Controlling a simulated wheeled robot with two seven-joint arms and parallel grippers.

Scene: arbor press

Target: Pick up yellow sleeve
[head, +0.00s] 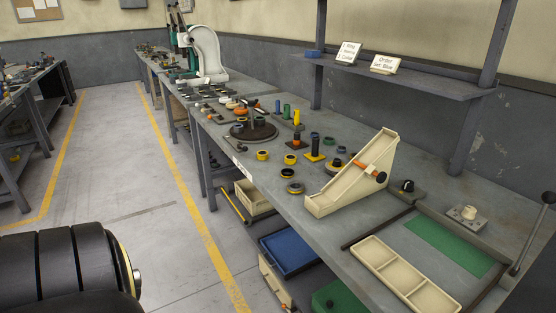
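A slim upright yellow cylinder (297,118) stands on the workbench beside a green cylinder (287,111) and a blue cylinder (277,106). Two short yellow ring-like pieces, one at the left (262,155) and one at the right (290,159), lie nearer the front edge. I cannot tell for certain which yellow piece is the sleeve. A dark post on a yellow base (314,148) stands to their right. Neither of my grippers shows in the head view.
The workbench (330,222) holds a cream angled rack (352,178), a cream divided tray (405,276), a green mat (449,246) and a round dark stand (254,130). A white press (205,55) stands at the far end. A shelf (400,75) runs behind.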

